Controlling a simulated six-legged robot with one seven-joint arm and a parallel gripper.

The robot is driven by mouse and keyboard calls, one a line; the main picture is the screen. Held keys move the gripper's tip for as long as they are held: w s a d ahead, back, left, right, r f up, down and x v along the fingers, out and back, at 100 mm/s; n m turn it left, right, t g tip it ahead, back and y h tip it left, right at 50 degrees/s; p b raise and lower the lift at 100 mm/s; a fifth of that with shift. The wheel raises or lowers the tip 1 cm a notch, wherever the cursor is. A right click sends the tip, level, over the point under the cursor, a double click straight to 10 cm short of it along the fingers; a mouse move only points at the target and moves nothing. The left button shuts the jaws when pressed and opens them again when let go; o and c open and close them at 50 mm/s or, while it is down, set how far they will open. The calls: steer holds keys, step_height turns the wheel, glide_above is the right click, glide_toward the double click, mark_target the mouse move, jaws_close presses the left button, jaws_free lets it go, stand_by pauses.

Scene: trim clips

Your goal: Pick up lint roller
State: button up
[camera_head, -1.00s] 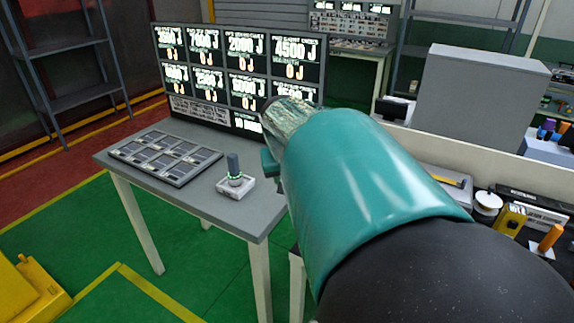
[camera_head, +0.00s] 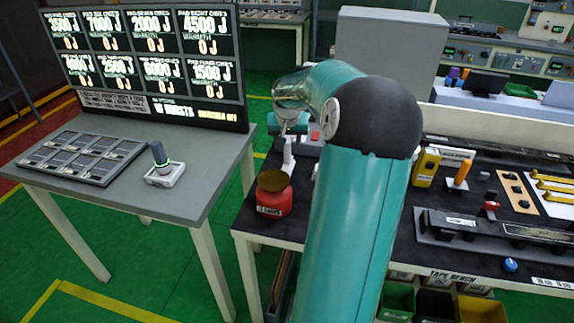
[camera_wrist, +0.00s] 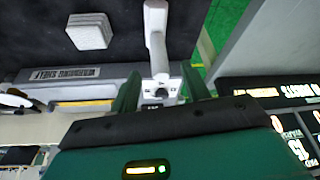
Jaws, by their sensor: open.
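A white object with a slim handle (camera_head: 288,160) stands on the dark bench, just below my gripper (camera_head: 288,125) in the head view. It may be the lint roller, but I cannot tell for sure. In the wrist view this white object (camera_wrist: 155,35) reaches from the top edge down to between the two green fingers of my gripper (camera_wrist: 160,90). The fingers are apart, one on each side of its near end. I cannot tell whether they touch it. My arm hides part of the bench behind.
A red jar with a brown lid (camera_head: 273,200) stands at the bench's left corner, close to the white object. A grey table (camera_head: 205,165) with a joystick (camera_head: 162,165) and display screens (camera_head: 150,60) is at left. In the wrist view, a pale block (camera_wrist: 89,30) and a labelled shelf (camera_wrist: 100,72) lie nearby.

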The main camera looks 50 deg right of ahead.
mark_target(287, 152)
steer(key=x, duration=0.7)
steer(key=shift+s, duration=0.1)
jaws_close()
